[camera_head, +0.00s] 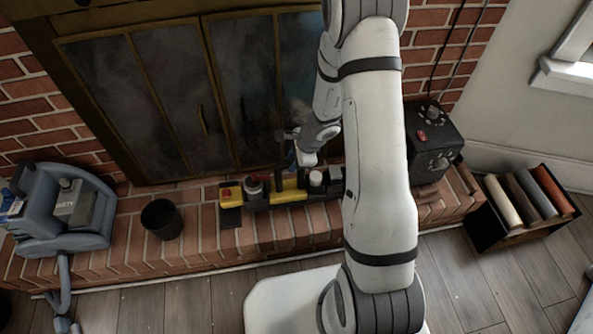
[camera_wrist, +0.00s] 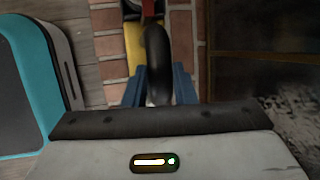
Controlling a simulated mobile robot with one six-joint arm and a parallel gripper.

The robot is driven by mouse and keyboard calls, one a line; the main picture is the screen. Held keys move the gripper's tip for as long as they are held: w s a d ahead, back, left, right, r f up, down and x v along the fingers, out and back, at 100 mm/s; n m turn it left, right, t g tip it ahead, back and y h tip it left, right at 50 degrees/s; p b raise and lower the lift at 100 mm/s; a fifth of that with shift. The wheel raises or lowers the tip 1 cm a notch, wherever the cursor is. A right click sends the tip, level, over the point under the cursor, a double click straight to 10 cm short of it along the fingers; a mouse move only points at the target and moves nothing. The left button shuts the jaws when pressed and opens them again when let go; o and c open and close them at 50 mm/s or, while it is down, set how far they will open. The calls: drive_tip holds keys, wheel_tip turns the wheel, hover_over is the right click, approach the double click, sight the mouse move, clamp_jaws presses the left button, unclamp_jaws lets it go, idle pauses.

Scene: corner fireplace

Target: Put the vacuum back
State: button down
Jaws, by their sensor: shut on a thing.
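A yellow and black device (camera_head: 288,190), which I take for the vacuum, lies lengthwise on the brick hearth in the head view. It has a red part at its left end and a pale round cap near its right end. My gripper (camera_head: 291,160) is over its middle. In the wrist view, my gripper's blue fingers (camera_wrist: 157,88) are shut on its black curved handle (camera_wrist: 157,50); its yellow body (camera_wrist: 133,42) shows beyond. I cannot tell whether it is lifted. My arm hides part of the hearth to the right.
A blue-grey machine (camera_head: 60,215) with a hose stands at the hearth's left end, beside a black cup (camera_head: 161,219). A black box with dials (camera_head: 433,140) stands at right. A crate of coloured rolls (camera_head: 482,232) is on the floor. Fireplace doors (camera_head: 165,100) are close behind.

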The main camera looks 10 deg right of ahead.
drive_tip(key=shift+a+f+b, duration=0.15)
drive_tip(key=shift+f+b, duration=0.5)
drive_tip(key=shift+f, duration=0.95)
drive_tip(key=shift+a+f+b, duration=0.1)
drive_tip(key=shift+f+b, duration=0.55)
drive_tip(key=shift+f, duration=0.95)
drive_tip(key=c, duration=1.2)
unclamp_jaws()
drive_tip(key=shift+f, duration=0.1)
